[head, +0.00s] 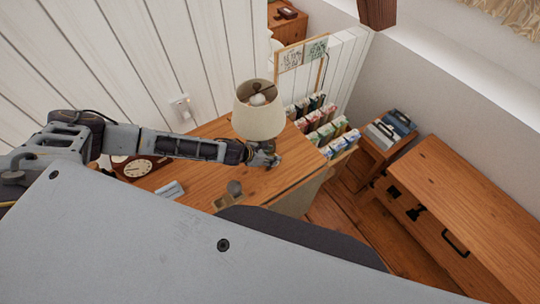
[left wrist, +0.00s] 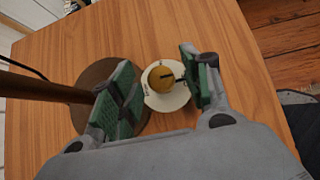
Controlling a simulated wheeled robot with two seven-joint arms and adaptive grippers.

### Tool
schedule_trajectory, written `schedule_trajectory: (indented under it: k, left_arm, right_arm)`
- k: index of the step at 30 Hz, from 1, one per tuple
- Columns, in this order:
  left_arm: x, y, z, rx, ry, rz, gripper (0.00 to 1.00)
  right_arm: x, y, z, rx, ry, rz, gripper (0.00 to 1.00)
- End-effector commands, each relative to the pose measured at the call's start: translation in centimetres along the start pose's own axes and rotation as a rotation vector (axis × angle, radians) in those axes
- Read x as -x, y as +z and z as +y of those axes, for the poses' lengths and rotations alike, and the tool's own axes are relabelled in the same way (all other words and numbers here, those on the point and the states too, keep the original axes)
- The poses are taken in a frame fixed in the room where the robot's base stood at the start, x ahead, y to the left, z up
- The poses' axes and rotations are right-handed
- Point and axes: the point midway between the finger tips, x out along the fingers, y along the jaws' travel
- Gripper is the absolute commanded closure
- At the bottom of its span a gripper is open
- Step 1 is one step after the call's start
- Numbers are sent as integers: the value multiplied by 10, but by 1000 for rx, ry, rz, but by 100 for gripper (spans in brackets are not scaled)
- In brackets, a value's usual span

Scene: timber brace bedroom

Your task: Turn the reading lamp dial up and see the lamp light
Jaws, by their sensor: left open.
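The reading lamp has a cream shade (head: 259,118) with a pale bulb inside; I see no clear glow. In the left wrist view its dark post (left wrist: 45,90) and round brown base (left wrist: 95,75) show at left. The dial is a brass-coloured knob (left wrist: 161,78) with a dark pointer line, on a white marked disc (left wrist: 177,99) beside the base. My left gripper (head: 264,155) is at the desk, just below the shade. In the left wrist view its open green-padded fingers (left wrist: 158,80) stand on either side of the dial, with visible gaps. My right gripper is out of view.
The wooden desk (head: 290,170) holds a clock (head: 138,168), a grey-blue item (head: 170,190) and a small wooden object with a grey top (head: 229,197). Books (head: 325,132) stand beyond. A wooden cabinet (head: 470,200) is at right. The panelled wall is close behind.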

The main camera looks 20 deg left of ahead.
Motion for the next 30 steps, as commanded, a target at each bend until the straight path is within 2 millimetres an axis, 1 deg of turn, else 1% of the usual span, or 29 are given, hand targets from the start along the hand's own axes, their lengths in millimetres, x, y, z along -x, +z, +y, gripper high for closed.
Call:
schedule_trajectory:
  k: [6, 15, 17, 30]
  left_arm:
    - [0, 0, 0, 0, 0, 0, 52]
    - [0, 0, 0, 0, 0, 0, 91]
    - [0, 0, 0, 0, 0, 0, 98]
    - [0, -1, -1, 26, 25, 1, 98]
  right_arm:
    - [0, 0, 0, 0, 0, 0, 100]
    - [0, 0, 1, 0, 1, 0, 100]
    - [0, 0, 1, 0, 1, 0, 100]
    - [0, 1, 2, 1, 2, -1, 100]
